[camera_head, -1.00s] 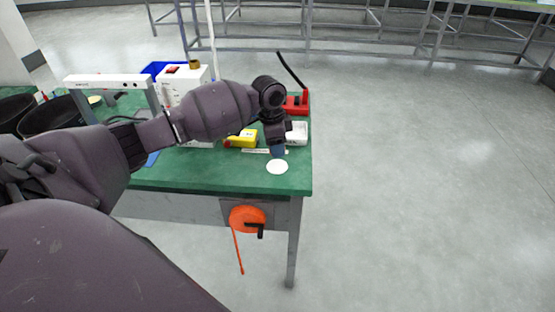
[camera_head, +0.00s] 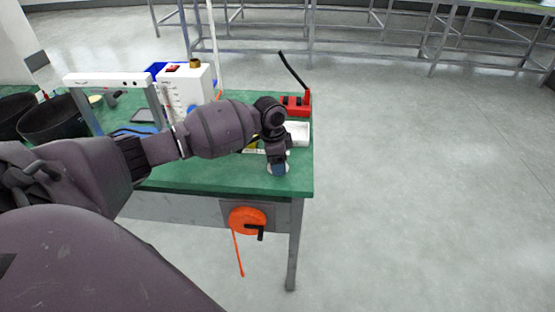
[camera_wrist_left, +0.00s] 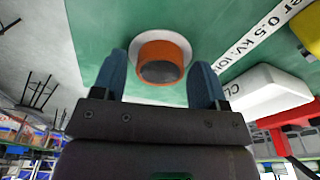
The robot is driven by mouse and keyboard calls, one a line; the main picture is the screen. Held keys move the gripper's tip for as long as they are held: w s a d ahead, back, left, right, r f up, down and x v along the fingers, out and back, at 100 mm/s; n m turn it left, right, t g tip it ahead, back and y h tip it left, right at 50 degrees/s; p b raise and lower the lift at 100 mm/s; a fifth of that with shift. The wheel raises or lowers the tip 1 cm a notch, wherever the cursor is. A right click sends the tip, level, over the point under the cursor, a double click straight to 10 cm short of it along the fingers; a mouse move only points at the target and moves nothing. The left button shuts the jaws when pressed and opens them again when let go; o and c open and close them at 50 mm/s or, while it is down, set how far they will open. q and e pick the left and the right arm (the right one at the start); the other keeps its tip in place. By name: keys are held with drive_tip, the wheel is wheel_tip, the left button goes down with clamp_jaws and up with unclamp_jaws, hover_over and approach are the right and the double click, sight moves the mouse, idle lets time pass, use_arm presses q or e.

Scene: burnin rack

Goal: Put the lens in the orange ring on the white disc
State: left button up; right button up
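The orange ring (camera_wrist_left: 165,50) stands on the white disc (camera_wrist_left: 136,76) in the left wrist view, with the dark lens (camera_wrist_left: 160,72) inside it. My left gripper (camera_wrist_left: 158,68) points down at it, its blue fingers on either side of the ring. The fingers look open, with a visible gap on the left side of the ring. In the head view my left gripper (camera_head: 278,170) is low over the disc near the table's front right corner and hides the ring and most of the disc. My right gripper is not in view.
A white bin (camera_head: 298,134) stands just behind the gripper, with a red object (camera_head: 296,104) further back. A white box (camera_head: 188,88) and a grey frame (camera_head: 108,80) are at the left of the green table (camera_head: 215,178). An orange reel (camera_head: 247,220) hangs at the front.

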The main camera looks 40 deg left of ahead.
use_arm(q)
drive_tip(key=shift+r, duration=0.1)
drive_tip(key=r, duration=0.4)
drive_tip(key=r+p, duration=0.1)
drive_tip(key=r, duration=0.3)
drive_tip(key=s+a+r+p, duration=0.1)
drive_tip(key=r, duration=0.3)
idle(0.5)
